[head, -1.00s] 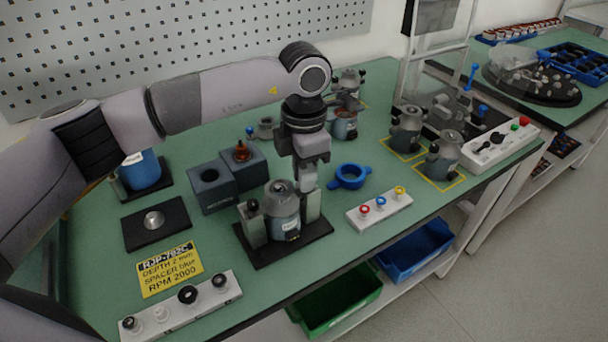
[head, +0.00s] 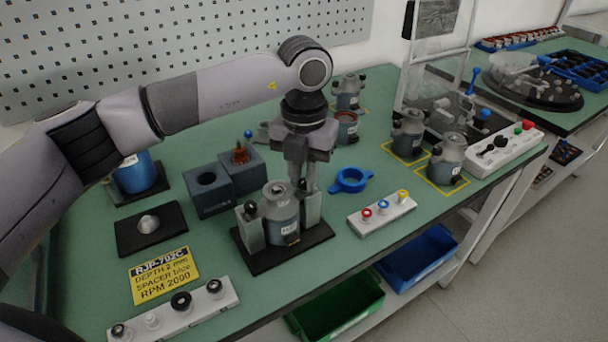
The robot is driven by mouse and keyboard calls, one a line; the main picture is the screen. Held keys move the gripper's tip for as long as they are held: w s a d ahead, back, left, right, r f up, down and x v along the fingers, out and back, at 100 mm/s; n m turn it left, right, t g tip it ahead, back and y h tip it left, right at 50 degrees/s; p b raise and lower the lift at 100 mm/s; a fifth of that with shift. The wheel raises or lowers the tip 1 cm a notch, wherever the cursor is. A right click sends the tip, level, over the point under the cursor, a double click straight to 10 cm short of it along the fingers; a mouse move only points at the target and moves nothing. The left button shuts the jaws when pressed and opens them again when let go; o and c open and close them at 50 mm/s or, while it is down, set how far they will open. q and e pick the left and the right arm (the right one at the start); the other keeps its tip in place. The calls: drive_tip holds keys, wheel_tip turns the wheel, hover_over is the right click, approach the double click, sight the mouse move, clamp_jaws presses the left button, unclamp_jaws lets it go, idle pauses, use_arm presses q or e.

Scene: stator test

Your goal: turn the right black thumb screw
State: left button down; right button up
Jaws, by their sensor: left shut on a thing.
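A grey stator (head: 281,212) stands upright in a fixture with a black base plate (head: 262,262), between two grey blocks. The left black thumb screw (head: 250,208) shows on top of the left block (head: 251,232). My left gripper (head: 303,184) points down over the right block (head: 313,208), shut on the right black thumb screw. That screw is mostly hidden by the fingers. My right gripper is not in view.
A yellow label (head: 164,275) and a white strip with black knobs (head: 190,315) are at front left.

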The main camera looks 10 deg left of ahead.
use_arm(q)
drive_tip(key=shift+r+n, duration=0.1)
drive_tip(key=shift+n, duration=0.4)
drive_tip(key=c, duration=1)
unclamp_jaws()
